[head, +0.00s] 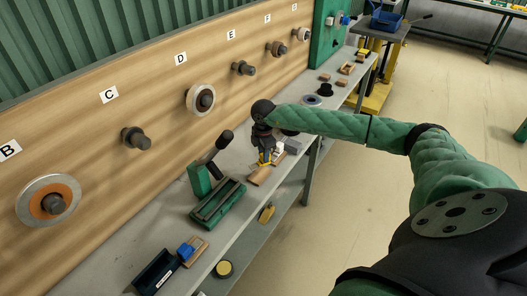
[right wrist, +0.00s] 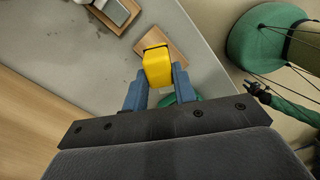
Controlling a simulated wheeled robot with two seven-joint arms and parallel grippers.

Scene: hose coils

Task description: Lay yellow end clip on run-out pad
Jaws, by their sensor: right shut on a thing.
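My right gripper (right wrist: 159,88) is shut on the yellow end clip (right wrist: 157,68), with one blue-grey finger on each side of it. In the head view the clip (head: 264,163) shows as a small yellow patch under the downward-pointing right gripper (head: 264,157). A brown wooden pad (right wrist: 176,48) lies behind the clip in the right wrist view, and the clip hides part of it. I cannot tell whether they touch. A dark claw-like end on a green sleeve (right wrist: 256,90), perhaps my left gripper, shows small at the right; its jaws are unclear.
A flat brown piece (head: 259,176) lies just in front of the clip on the grey bench. A grey block (right wrist: 115,10) sits beyond the pad. Pegs line the wooden back panel (head: 95,110).

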